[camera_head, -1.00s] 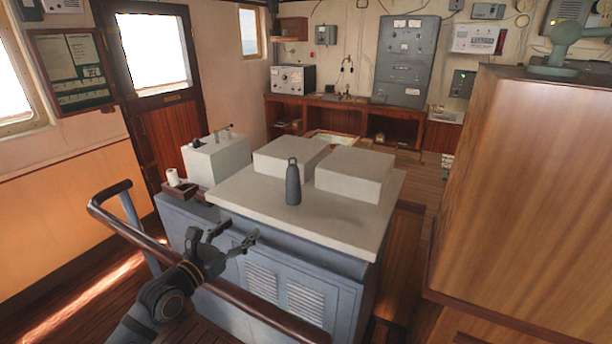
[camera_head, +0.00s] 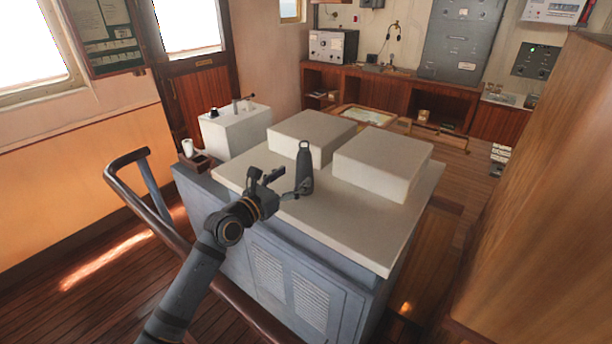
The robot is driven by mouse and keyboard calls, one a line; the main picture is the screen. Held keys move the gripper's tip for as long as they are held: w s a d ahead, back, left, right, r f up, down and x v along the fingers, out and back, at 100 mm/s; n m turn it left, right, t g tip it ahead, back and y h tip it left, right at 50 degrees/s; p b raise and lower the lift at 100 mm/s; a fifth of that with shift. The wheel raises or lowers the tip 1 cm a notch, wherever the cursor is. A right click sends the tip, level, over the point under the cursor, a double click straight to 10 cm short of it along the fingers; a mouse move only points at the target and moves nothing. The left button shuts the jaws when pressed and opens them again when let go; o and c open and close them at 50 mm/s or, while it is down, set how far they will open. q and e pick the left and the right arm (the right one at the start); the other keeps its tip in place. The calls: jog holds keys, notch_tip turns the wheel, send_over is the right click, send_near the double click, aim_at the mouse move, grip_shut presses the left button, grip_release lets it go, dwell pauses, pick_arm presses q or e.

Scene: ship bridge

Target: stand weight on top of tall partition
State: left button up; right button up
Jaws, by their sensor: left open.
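The weight (camera_head: 304,170) is a dark grey, bottle-shaped piece with a loop at its top. It stands upright on the light top of the grey console (camera_head: 345,222), in front of two pale boxes. My left gripper (camera_head: 284,184) is open, just left of the weight, with its fingers pointing toward it. One finger looks very close to the weight's lower side; I cannot tell whether they touch. My right gripper is not in view.
Pale boxes (camera_head: 382,162) (camera_head: 311,137) stand behind the weight, and a white lever box (camera_head: 235,130) stands at the console's left. A wooden handrail (camera_head: 165,225) runs along the console's near side. Bare console top lies in front of the weight.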

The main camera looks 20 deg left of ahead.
aim_at(299, 172)
pick_arm(q)
jog(key=shift+w+d+f, duration=0.1)
jog(key=shift+w+d, duration=0.05)
jog(key=shift+w, duration=0.1)
jog(key=shift+r, duration=0.2)
jog(key=shift+w+d+r+p, duration=0.6)
jog(key=shift+w+p, duration=0.05)
jog(key=shift+w, duration=0.1)
jog(key=shift+w+d+f, duration=0.15)
jog(key=shift+w+d, duration=0.1)
jog(key=shift+w, duration=0.3)
jog(key=shift+w+d+f, duration=0.15)
jog(key=shift+w+d, duration=0.05)
jog(key=shift+w, duration=0.35)
jog(key=shift+w+d+f, duration=0.1)
jog(key=shift+w+f, duration=0.05)
jog(key=shift+w, duration=0.1)
jog(key=shift+s, duration=0.1)
jog(key=shift+c, duration=0.4)
jog(key=shift+s+a, duration=0.2)
jog(key=c, duration=0.4)
grip_shut()
jog(key=shift+r, duration=0.35)
jog(key=shift+w+f, duration=0.1)
jog(key=shift+w, duration=0.1)
